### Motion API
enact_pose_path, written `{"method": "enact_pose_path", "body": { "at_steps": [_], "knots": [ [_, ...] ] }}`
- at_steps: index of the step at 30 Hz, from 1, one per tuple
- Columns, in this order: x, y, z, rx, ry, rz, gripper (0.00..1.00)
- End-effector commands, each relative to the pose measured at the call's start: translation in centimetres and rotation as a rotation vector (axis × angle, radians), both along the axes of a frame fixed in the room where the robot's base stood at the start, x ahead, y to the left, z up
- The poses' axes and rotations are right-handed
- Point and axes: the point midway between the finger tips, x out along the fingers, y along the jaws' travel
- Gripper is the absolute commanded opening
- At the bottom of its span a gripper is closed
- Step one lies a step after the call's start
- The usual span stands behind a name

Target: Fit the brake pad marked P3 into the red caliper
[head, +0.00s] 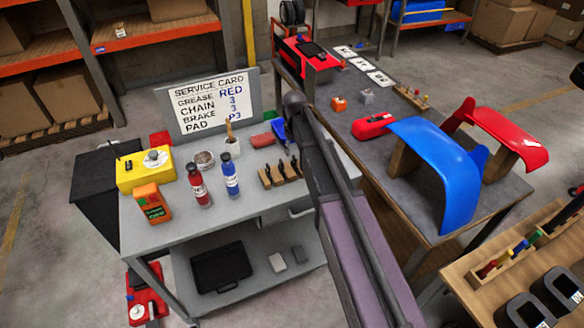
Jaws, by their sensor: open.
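A red part with a dark recess (374,124), which may be the red caliper, lies on the right-hand bench beside the blue fairing. Several small dark pieces in wooden holders (282,172) stand at the right of the grey cart's top. They may be brake pads, but no P3 mark can be read on them. A service card (212,103) at the cart's back reads PAD P3. My arm rises through the middle of the head view, between cart and bench. My gripper cannot be made out, and the arm hides part of the cart's right edge.
The bench carries blue (440,165) and red (507,135) fairings. A wooden table (475,272) stands at lower right.

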Motion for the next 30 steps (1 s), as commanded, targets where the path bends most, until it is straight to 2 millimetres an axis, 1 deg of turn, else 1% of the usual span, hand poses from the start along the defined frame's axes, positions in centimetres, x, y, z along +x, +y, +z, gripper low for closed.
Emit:
{"method": "enact_pose_path", "body": {
  "at_steps": [5,21,25,30],
  "knots": [
    [0.0,0.0,-0.6,0.000,0.000,0.000,0.53],
    [0.0,-0.1,-4.6,0.000,0.000,0.001,0.53],
    [0.0,-0.1,-5.1,0.000,0.000,0.001,0.53],
    [0.0,-0.1,-5.2,0.000,0.000,0.001,0.53]
  ]
}}
